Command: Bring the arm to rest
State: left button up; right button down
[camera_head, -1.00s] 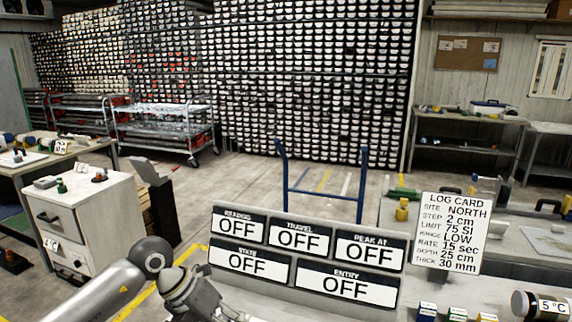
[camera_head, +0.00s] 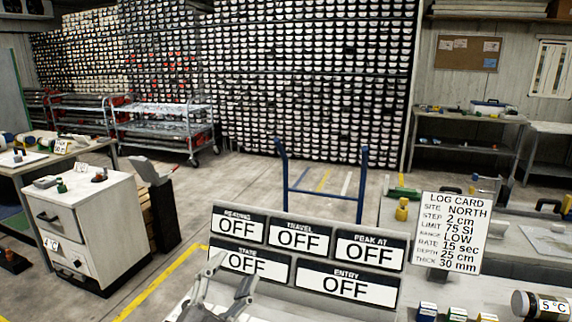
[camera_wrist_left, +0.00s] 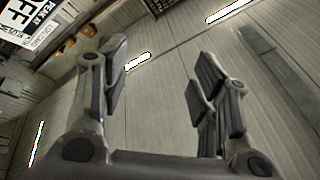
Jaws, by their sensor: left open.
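My left gripper (camera_head: 226,288) is at the bottom of the head view, in front of the lower left of the display panel (camera_head: 284,287). Its fingers point up and stand apart, with nothing between them. It partly covers the STATE sign (camera_head: 262,265). In the left wrist view the same gripper (camera_wrist_left: 160,85) shows two spread, empty fingers against a plain panelled surface. A corner of a sign with "OFF" (camera_wrist_left: 20,22) shows at the top left there. My right gripper is in neither view.
A log card (camera_head: 451,234) stands right of the panel, with small boxes (camera_head: 457,314) and a "5 °C" jar (camera_head: 540,305) below it. A white drawer cabinet (camera_head: 92,235) stands at the left. A blue-handled cart (camera_head: 322,190) is behind the panel. Floor between cabinet and panel is clear.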

pick_arm(q)
jog(key=s+a+f+n+g+y, duration=0.2)
jog(key=a+f+n, duration=0.1)
jog(key=f, duration=0.2)
jog(key=s+a+f+n+g+y, duration=0.2)
jog(key=a+f+n+y, duration=0.1)
jog(key=f, duration=0.3)
jog(key=s+a+f+n+g+y, duration=0.2)
jog(key=a+f+y, duration=0.1)
jog(key=f, duration=0.3)
jog(key=shift+s+a+n+g, duration=0.15)
jog(key=shift+a+n+g, duration=0.2)
jog(key=shift+n+g, duration=0.05)
jog(key=s+f+n+g, duration=0.1)
jog(key=s+f+g, duration=0.45)
jog(key=s, duration=0.45)
jog(key=s+f+n+g, duration=0.1)
jog(key=s+f+g, duration=0.5)
jog(key=s, duration=0.5)
notch_tip(320, 180, down, 26)
jog(key=s+f, duration=0.1)
jog(key=s+a+f, duration=0.1)
jog(key=s+f, duration=0.7)
jog(key=s+a+f+g, duration=0.1)
jog(key=s+a+f, duration=0.1)
jog(key=s+f, duration=0.6)
jog(key=shift+s+a+f+h, duration=0.3)
jog(key=shift+s+f, duration=0.1)
jog(key=shift+s, duration=0.2)
